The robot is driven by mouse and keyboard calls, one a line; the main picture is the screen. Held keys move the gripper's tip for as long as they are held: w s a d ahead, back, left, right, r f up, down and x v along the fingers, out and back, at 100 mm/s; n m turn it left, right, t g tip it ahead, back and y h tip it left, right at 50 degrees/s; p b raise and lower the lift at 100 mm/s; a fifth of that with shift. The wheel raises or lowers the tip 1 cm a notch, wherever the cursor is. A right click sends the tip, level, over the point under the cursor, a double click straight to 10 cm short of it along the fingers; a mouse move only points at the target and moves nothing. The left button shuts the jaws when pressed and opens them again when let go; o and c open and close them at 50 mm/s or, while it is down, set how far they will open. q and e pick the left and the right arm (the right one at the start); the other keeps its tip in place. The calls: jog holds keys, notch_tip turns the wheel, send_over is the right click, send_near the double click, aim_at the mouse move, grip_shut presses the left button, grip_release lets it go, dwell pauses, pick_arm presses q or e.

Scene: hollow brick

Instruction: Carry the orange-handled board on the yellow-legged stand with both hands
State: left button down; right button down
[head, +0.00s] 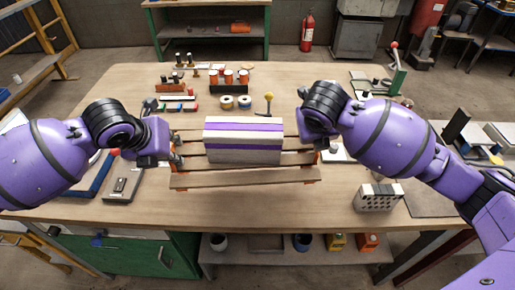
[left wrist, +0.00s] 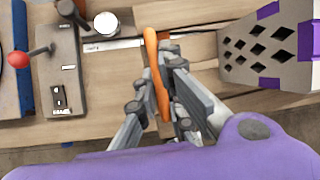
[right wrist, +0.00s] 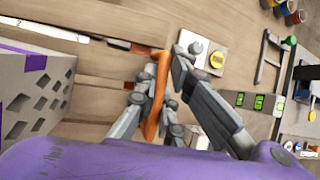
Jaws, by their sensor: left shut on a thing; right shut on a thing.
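The slatted wooden board (head: 245,179) lies level across the middle of the workbench in the head view; I cannot tell whether it touches the bench. A grey hollow brick (head: 243,153) with purple bands sits on it. My left gripper (head: 174,158) is shut on the left orange handle (left wrist: 159,85), which shows between its fingers (left wrist: 155,80). My right gripper (right wrist: 161,75) is shut on the right orange handle (right wrist: 156,100); in the head view its fingers are mostly hidden by my arm. A yellow-legged stand (head: 50,42) with wooden shelves is at the far left.
Orange-topped parts (head: 229,78), tape rolls (head: 244,102) and a small hammer (head: 268,100) lie behind the board. A holed block (head: 378,197) stands at right; a red-knobbed fixture (left wrist: 58,75) lies left.

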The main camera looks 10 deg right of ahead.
pick_arm(q)
jog(key=shift+w+a+r, duration=0.1)
jog(key=shift+r, duration=0.15)
pick_arm(e)
jog(key=shift+r, duration=0.2)
